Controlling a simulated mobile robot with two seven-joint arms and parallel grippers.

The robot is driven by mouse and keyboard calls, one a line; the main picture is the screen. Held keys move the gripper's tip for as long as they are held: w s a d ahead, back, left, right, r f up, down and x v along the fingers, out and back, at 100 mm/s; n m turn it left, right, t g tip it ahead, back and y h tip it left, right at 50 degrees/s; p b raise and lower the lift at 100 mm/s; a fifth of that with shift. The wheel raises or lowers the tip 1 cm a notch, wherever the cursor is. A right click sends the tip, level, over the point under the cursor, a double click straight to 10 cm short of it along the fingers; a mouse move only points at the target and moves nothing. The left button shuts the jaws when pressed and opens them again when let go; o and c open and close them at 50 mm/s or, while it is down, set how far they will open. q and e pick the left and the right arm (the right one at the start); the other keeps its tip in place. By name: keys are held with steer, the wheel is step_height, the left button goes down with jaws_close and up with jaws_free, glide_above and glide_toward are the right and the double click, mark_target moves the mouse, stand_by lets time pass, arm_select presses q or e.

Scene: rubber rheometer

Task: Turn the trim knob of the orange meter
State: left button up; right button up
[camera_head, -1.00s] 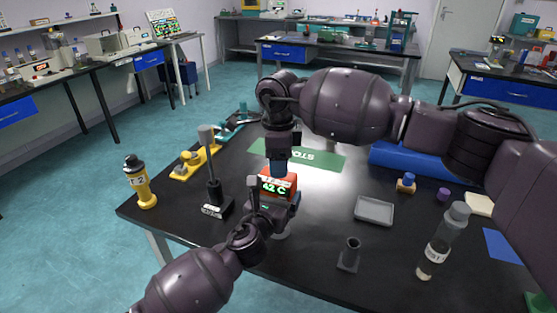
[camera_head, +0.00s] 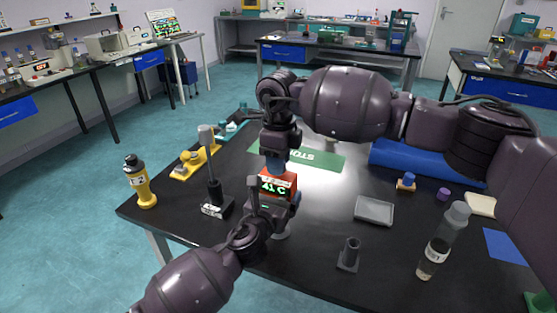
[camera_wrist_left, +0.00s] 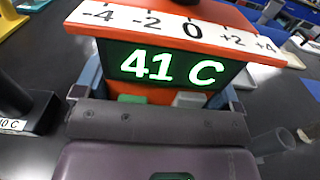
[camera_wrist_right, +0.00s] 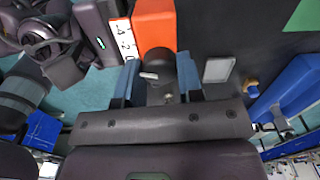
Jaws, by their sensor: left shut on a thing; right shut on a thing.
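The orange meter (camera_head: 288,180) is off the black table's left-centre, with a green display reading 41 C. The left wrist view shows its orange body (camera_wrist_left: 215,14) and a white scale (camera_wrist_left: 160,20) marked -4 to +4. My left gripper (camera_head: 274,203) is shut on the meter's body from the near side, one finger at each side. My right gripper (camera_head: 277,163) comes from above and is shut on the dark trim knob (camera_wrist_right: 160,72) on top of the meter. The fingers hide most of the knob in the head view.
A grey post stand (camera_head: 213,180) and a yellow-black bottle (camera_head: 140,183) are left of the meter. A grey tray (camera_head: 374,211), a grey tube holder (camera_head: 348,254) and a clear bottle (camera_head: 440,242) are to the right. A green mat (camera_head: 325,158) lies behind.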

arm_select(q)
steer(key=shift+f, duration=0.1)
arm_select(e)
steer(key=shift+m, duration=1.1)
steer(key=o, duration=0.9)
steer(key=shift+o, duration=0.2)
steer(key=shift+r, duration=0.15)
step_height(320, 180, up, 12)
stand_by(2.8)
arm_select(q)
steer(key=o, duration=0.8)
steer(key=shift+c, duration=0.2)
